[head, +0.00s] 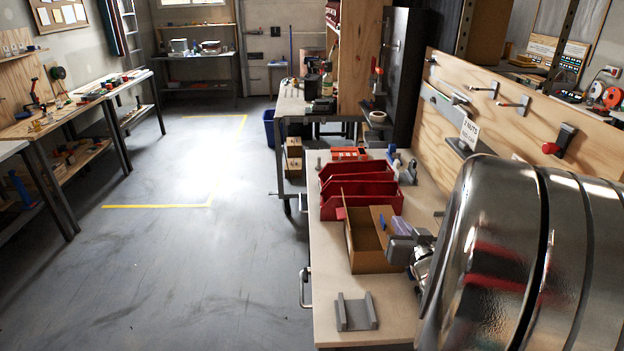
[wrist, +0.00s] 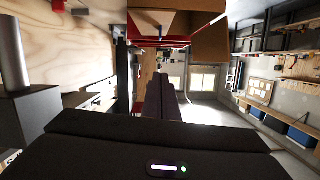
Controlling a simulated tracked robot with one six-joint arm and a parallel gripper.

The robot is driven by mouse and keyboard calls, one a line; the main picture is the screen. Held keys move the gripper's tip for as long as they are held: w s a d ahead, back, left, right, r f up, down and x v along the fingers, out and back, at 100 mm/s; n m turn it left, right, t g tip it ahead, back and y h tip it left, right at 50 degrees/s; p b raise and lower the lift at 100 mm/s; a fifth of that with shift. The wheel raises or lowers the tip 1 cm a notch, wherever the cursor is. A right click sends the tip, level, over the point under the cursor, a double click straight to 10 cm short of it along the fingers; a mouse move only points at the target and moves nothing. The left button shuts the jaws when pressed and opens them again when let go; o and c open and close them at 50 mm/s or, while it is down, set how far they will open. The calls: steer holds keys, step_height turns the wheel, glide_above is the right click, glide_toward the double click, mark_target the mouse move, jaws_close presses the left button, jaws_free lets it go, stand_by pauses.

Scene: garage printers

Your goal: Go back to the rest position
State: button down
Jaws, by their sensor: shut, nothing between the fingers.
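My gripper (head: 400,248) is in the head view, low over the right-hand workbench, at the right side of an open cardboard box (head: 372,262). Its grey fingers look closed together, with nothing seen between them. I cannot tell whether it touches the box. My shiny metal arm fills the lower right and hides part of the bench. In the wrist view, the scene appears upside down. My dark gripper body fills the bottom, and the fingers (wrist: 163,98) point away from the camera, toward the room. The cardboard box (wrist: 200,40) shows at the top there.
Red bins (head: 358,200) stand behind the box. A grey bracket (head: 356,312) lies on the bench (head: 331,268) in front. A plywood panel (head: 520,125) with hooks and tools rises along the right. The floor (head: 190,265) left of the bench is clear.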

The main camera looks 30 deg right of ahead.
steer(key=w+a+r+n+g+y, duration=0.1)
steer(key=a+r+g, duration=0.1)
steer(key=a, duration=0.6)
steer(key=w+a+r+n+g+y, duration=0.1)
steer(key=a+n+g, duration=0.1)
steer(key=a, duration=0.6)
steer(key=s+a+n+g+y, duration=0.2)
steer(key=s+a, duration=0.4)
steer(key=a, duration=0.4)
steer(key=s+a+n+g+y, duration=0.1)
steer(key=s+a+g+y, duration=0.1)
steer(key=s+a, duration=0.4)
steer(key=a+y, duration=0.1)
steer(key=a, duration=0.2)
steer(key=shift+a+n, duration=0.4)
steer(key=shift+s+r, duration=0.1)
